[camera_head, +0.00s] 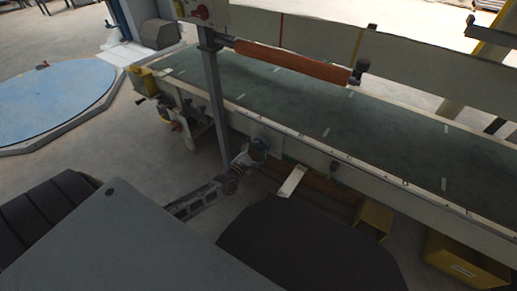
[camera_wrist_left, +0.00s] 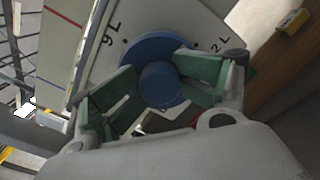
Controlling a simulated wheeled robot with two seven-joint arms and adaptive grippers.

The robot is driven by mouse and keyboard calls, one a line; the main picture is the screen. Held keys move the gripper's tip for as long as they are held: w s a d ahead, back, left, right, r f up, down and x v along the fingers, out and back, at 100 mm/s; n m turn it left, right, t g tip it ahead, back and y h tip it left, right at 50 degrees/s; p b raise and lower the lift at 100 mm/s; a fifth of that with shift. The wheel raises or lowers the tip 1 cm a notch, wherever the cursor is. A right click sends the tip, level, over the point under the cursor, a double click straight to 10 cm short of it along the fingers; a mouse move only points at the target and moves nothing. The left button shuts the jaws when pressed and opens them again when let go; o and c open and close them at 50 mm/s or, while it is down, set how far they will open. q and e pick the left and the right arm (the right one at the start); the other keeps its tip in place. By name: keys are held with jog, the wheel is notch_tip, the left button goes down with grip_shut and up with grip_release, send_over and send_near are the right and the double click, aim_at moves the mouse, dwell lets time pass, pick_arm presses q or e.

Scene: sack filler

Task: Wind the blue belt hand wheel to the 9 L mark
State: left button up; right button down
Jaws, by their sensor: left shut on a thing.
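The blue hand wheel (camera_wrist_left: 152,48) with a round hub (camera_wrist_left: 161,84) fills the middle of the left wrist view, in front of a pale dial plate. The 9 L mark (camera_wrist_left: 110,33) is on the plate left of the wheel, and a 2 L mark (camera_wrist_left: 220,45) is to its right. My left gripper (camera_wrist_left: 160,88) is shut on the wheel, with green finger pads on both sides of the hub. No pointer on the wheel can be made out. In the head view my left gripper (camera_head: 247,158) reaches the side of the conveyor, mostly covering the small wheel. My right gripper is not seen.
The conveyor (camera_head: 300,100) with a green belt runs across the head view. An orange bar (camera_head: 290,62) sits above it, beside a grey post (camera_head: 215,100). Yellow boxes (camera_head: 465,262) stand below at the right. A blue round platform (camera_head: 50,97) lies at the left.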

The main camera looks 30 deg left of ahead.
pick_arm(q)
jog(key=shift+w+r+n, duration=0.2)
jog(key=shift+r+n, duration=0.05)
jog(key=shift+n, duration=0.05)
jog(key=shift+n, duration=1.2)
jog(key=shift+d+n, duration=0.1)
jog(key=shift+n, duration=0.2)
jog(key=shift+n, duration=1.2)
jog(key=shift+n, duration=1.5)
jog(key=shift+n, duration=1.5)
